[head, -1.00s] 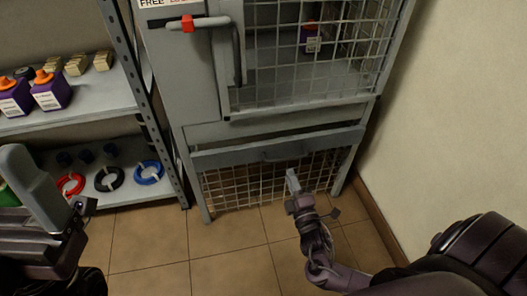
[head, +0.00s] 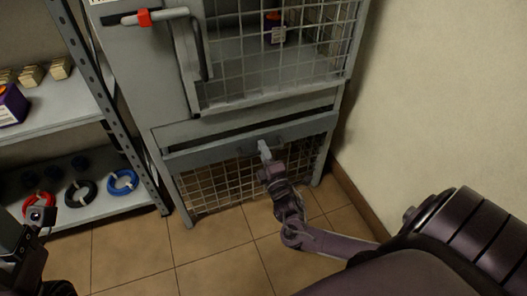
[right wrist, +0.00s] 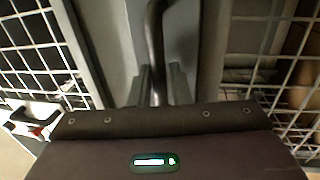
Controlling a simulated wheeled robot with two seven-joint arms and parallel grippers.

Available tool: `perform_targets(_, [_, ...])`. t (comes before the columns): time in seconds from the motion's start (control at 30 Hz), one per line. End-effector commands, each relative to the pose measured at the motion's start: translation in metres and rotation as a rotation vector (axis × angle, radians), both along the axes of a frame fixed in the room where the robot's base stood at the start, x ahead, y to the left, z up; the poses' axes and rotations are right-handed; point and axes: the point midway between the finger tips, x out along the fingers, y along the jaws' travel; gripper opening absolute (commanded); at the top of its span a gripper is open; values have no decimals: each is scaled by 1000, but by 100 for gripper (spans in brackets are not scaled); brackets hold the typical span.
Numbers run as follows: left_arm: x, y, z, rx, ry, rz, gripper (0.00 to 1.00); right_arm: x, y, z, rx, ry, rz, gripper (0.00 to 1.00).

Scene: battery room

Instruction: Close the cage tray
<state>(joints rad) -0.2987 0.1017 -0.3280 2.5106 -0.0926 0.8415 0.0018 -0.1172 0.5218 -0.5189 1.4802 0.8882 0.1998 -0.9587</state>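The grey cage cabinet (head: 130,85) stands in the middle of the head view. Its low tray front (head: 215,150) is a grey bar with a small dark handle near its middle. The tray front stands forward of the cabinet, with a gap behind it. My right gripper (head: 264,150) is at that handle. In the right wrist view, a dark handle bar (right wrist: 156,45) runs down between the two grey fingers (right wrist: 160,85); whether they grip it is unclear. Part of my left wrist shows at the lower left, but its fingers are out of view.
Above the tray is a mesh door (head: 270,65) with a red-marked latch (head: 144,17). A shelf rack (head: 55,115) on the left holds a purple container and coloured coils (head: 123,182). A wall (head: 440,90) closes the right side. Tiled floor (head: 210,245) lies clear in front.

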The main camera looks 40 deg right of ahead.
Motion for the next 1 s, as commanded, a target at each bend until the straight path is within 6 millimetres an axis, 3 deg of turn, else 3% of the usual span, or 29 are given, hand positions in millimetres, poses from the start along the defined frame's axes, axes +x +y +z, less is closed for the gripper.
perform_targets(0.03, [0, 0, 0, -1, 0, 0, 100, 0, 0, 0, 0, 0, 0, 16])
perform_targets(0.17, [0, 0, 0, -1, 0, 1, 100, 0, 0, 0, 0, 0, 0, 0])
perform_targets(0.43, [0, 0, -1, -2, 3, 1, 100, 1, 0, 0, 0, 0, 0, 0])
perform_targets(0.7, [1, 0, -7, -2, 3, 2, 100, 38, -9, -1, 0, -2, -1, 0])
perform_targets(1.0, [0, 1, -5, -2, -5, 3, 100, 42, -11, 0, 0, 0, -1, 0])
